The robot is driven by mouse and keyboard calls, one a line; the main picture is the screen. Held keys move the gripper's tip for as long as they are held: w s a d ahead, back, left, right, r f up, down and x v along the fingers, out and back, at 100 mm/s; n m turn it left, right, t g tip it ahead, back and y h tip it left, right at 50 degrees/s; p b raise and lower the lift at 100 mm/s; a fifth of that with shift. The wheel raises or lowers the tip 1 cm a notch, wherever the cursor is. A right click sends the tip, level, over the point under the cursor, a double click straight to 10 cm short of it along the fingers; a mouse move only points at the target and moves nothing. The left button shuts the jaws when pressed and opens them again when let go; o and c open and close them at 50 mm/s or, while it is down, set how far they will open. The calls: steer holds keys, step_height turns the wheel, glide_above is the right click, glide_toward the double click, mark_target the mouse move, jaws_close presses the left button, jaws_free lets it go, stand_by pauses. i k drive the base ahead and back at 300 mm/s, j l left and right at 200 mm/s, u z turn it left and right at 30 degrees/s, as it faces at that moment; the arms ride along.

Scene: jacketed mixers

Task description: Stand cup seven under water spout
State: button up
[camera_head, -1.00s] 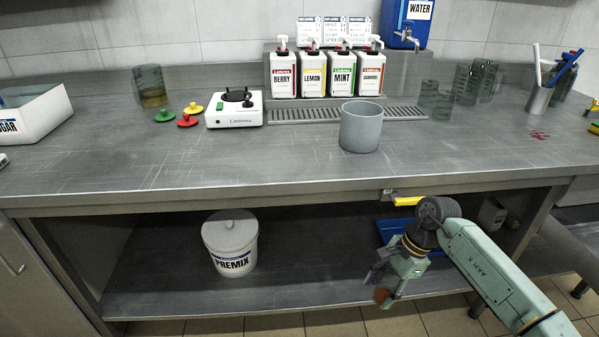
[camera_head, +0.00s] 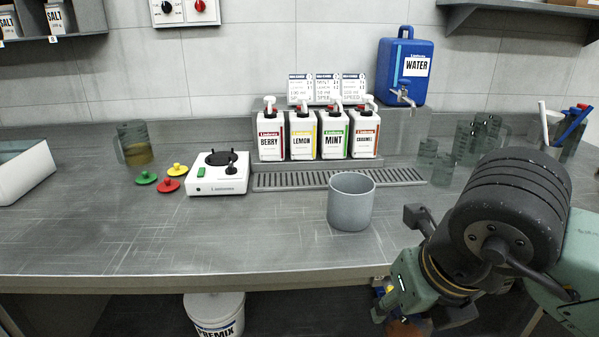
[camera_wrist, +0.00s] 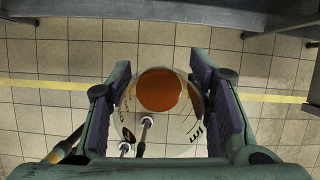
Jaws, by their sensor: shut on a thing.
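My gripper (camera_head: 405,320) is low at the front of the counter on the right, partly cut off by the picture's edge. In the wrist view its purple-padded fingers (camera_wrist: 171,105) are shut on a round, pale see-through cup (camera_wrist: 180,140) with dark marks on its wall. An orange-brown disc, likely its contents, shows inside; the same colour shows at the gripper in the head view. I cannot read a number seven on it. The blue water container (camera_head: 405,75) stands on the raised back ledge, and its metal water spout (camera_head: 403,98) points over the counter.
A grey pot (camera_head: 350,207) stands near the counter's front, left of my arm. Syrup bottles (camera_head: 303,137) stand behind the drain grate (camera_head: 290,179). See-through cups (camera_head: 443,168) stand at the right, below and right of the spout. A white burner (camera_head: 217,180) is left.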

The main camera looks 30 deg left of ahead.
mark_target(402, 174)
steer(key=i, duration=1.1)
